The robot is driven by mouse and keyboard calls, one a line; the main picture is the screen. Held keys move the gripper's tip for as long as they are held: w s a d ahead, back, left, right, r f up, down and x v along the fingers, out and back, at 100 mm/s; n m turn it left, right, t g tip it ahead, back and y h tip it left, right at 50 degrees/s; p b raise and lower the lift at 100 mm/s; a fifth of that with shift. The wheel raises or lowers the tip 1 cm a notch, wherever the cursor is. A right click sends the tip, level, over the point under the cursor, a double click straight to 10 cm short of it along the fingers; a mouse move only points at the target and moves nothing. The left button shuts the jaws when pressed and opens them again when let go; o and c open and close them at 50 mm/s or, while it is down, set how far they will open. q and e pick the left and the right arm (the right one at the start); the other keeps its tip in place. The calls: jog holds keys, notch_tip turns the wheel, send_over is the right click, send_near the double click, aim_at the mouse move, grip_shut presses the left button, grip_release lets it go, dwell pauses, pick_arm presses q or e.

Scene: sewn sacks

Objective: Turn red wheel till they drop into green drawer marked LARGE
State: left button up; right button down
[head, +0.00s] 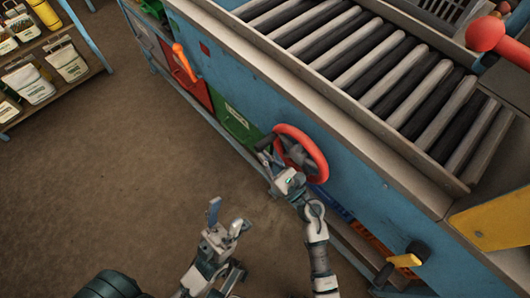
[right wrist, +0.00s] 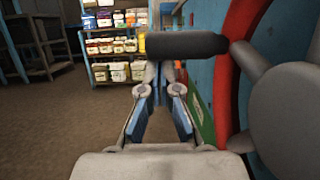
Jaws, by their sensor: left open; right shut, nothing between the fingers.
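The red wheel (head: 320,158) is on the blue machine's side; its rim also shows in the right wrist view (right wrist: 233,70). A dark handle (right wrist: 187,45) sticks out from the wheel. My right gripper (head: 268,166) is at the wheel's left side, shut and empty, its fingertips partly hidden behind the handle in the right wrist view. I cannot tell whether they touch it. The green drawer (head: 236,124) is left of the wheel, low in the machine; its label is too small to read. My left gripper (head: 226,219) is open and empty above the floor, apart from the machine.
Rollers (head: 375,65) on top of the machine carry nothing visible. A shelf (head: 50,45) with sacks stands at upper left. The brown floor (head: 120,160) between is clear.

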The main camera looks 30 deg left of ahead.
jog(key=shift+d, duration=0.15)
jog(key=v, duration=1.2)
dwell(0.5)
